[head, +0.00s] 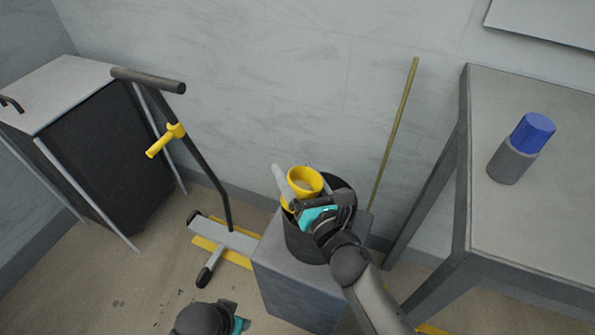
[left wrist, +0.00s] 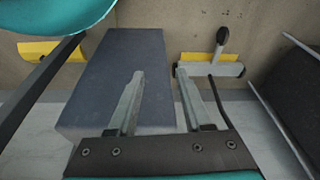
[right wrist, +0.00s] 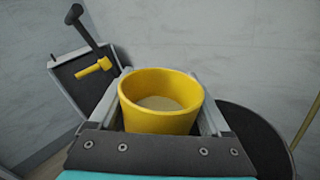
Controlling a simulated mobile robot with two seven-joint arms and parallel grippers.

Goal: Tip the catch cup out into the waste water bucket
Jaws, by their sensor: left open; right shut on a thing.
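The yellow catch cup (head: 305,181) is held by my right gripper (head: 299,188), one finger on each side. The cup looks upright in the right wrist view (right wrist: 160,118), and pale tan contents show inside it. The dark waste water bucket (head: 302,243) stands on a grey block, with the cup above its left and back rim. The bucket's dark round shape also shows at the right of the right wrist view (right wrist: 260,140). My left gripper (left wrist: 160,92) is open and empty; its fingers show over the grey block in the left wrist view.
The grey block (head: 300,292) supports the bucket. A wheeled stand (head: 220,242) with a dark post and yellow clamp is left of it. A dark cabinet (head: 100,150) is farther left. A table (head: 540,220) with a blue-capped bottle (head: 520,150) stands right. A thin pole (head: 395,130) leans on the wall.

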